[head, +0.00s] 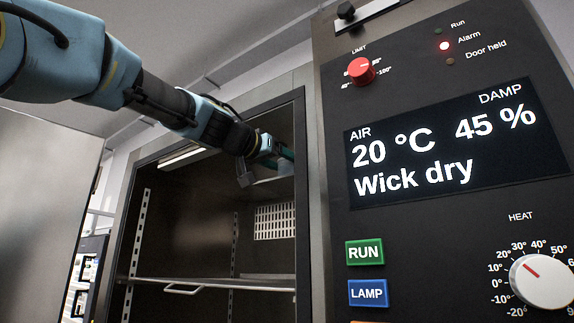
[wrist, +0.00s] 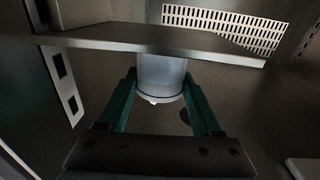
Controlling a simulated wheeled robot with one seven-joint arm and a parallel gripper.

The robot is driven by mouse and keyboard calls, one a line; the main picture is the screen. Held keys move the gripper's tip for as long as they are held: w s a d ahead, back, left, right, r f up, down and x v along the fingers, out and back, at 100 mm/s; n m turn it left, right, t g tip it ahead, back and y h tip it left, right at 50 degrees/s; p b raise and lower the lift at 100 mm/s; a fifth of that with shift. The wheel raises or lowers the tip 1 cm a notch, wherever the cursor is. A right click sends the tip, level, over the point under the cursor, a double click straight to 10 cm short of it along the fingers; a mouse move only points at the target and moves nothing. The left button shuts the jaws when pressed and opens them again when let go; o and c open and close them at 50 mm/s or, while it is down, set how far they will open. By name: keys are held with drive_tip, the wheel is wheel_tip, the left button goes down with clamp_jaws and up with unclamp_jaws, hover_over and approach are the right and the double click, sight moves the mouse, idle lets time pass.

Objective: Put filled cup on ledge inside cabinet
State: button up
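My gripper (head: 275,155) reaches into the upper part of the open cabinet (head: 302,200). In the wrist view its two teal fingers (wrist: 160,85) lie against both sides of a pale, translucent cup (wrist: 161,80), shut on it. A small white spot shows at the cup's lower edge. The metal ledge (wrist: 110,38) crosses the wrist view right by the cup, and the cup's upper part in the picture is hidden at the ledge's edge. I cannot tell whether they touch. The water inside does not show. In the head view the ledge and cup are small and hard to separate.
A wire shelf (head: 200,284) spans the cabinet lower down. A perforated vent (head: 275,221) is in the back wall; slotted rails run up the sides. The open door (head: 40,200) stands left. The control panel (head: 440,230) at right reads "Wick dry", with the Alarm lamp red.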

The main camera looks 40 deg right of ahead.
drive_tip(key=o, duration=0.4)
drive_tip(key=shift+o, duration=0.2)
drive_tip(key=shift+r+p, duration=0.25)
drive_tip(key=shift+p, duration=0.05)
drive_tip(key=shift+a+f+b, duration=0.15)
drive_tip(key=shift+a+b, duration=0.15)
drive_tip(key=shift+a, duration=0.05)
drive_tip(key=s+a+b, duration=0.2)
drive_tip(key=a+b, duration=0.1)
drive_tip(key=a, duration=0.8)
drive_tip(key=shift+s, duration=0.2)
